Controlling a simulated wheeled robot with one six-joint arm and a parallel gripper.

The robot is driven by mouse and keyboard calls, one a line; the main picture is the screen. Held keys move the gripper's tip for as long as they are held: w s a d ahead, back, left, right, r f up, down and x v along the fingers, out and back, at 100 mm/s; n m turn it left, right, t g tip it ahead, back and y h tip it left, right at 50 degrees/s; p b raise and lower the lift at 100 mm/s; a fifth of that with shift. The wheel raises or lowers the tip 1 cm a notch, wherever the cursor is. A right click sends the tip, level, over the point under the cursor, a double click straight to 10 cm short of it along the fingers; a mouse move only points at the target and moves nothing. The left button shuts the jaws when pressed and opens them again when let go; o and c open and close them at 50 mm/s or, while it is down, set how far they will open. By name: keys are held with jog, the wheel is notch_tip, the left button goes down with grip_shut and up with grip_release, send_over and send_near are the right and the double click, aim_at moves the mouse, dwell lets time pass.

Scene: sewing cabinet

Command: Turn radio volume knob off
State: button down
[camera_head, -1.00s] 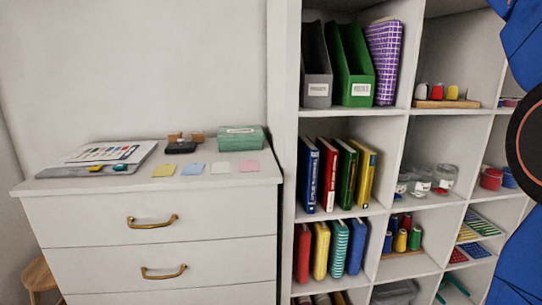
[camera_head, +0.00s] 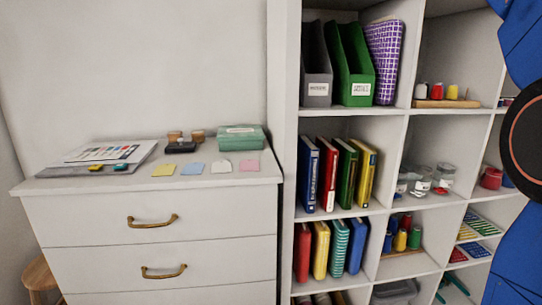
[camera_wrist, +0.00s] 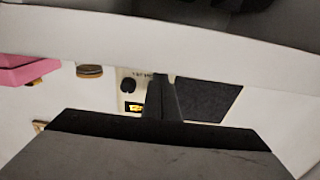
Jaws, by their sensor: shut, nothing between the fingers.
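The radio shows in the wrist view, with a pale front panel (camera_wrist: 146,82), a dark round knob (camera_wrist: 127,86), a small display with lit yellow marks (camera_wrist: 134,107) and a dark speaker grille (camera_wrist: 206,98). My gripper (camera_wrist: 161,78) is shut and empty. In the picture its dark fingers lie just right of the knob and cover part of the radio between knob and grille. I cannot tell whether the fingers touch the radio. I do not see the radio or the gripper in the head view.
A white edge (camera_wrist: 130,38) crosses above the radio in the wrist view. A pink object (camera_wrist: 28,70) and a round brown-edged object (camera_wrist: 90,71) are left of it. The head view shows a white drawer cabinet (camera_head: 150,205) and a filled cubby shelf (camera_head: 290,150); my blue arm is at right.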

jog(key=shift+d, duration=0.6)
dwell(0.7)
jog(key=shift+f, duration=0.15)
jog(key=shift+d+f, duration=0.1)
jog(key=shift+f, duration=0.1)
jog(key=shift+s+d, duration=0.25)
jog(key=shift+s, duration=1.2)
jog(key=shift+s+d, duration=0.2)
jog(key=shift+s, duration=1.25)
jog(key=shift+s, duration=0.1)
